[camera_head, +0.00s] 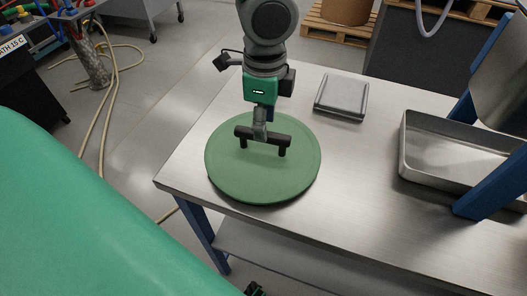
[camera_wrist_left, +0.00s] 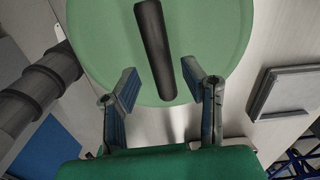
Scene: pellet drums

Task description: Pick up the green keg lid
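The round green keg lid (camera_head: 235,178) lies flat on the metal table near its left corner, with a black bar handle (camera_head: 244,133) standing on two posts. The lid fills the top of the left wrist view (camera_wrist_left: 105,40), where its handle (camera_wrist_left: 155,45) runs up the middle. My left gripper (camera_head: 260,134) points down at the middle of the handle. In the left wrist view its two fingers (camera_wrist_left: 160,72) are spread, one on each side of the handle, with gaps visible. The head view hides the far finger. My right gripper is not in view.
A flat grey box (camera_head: 341,96) lies on the table (camera_head: 370,185) behind the lid. An open metal tray (camera_head: 440,165) and a blue-framed stand (camera_head: 490,185) are at the right. The tabletop between lid and tray is clear.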

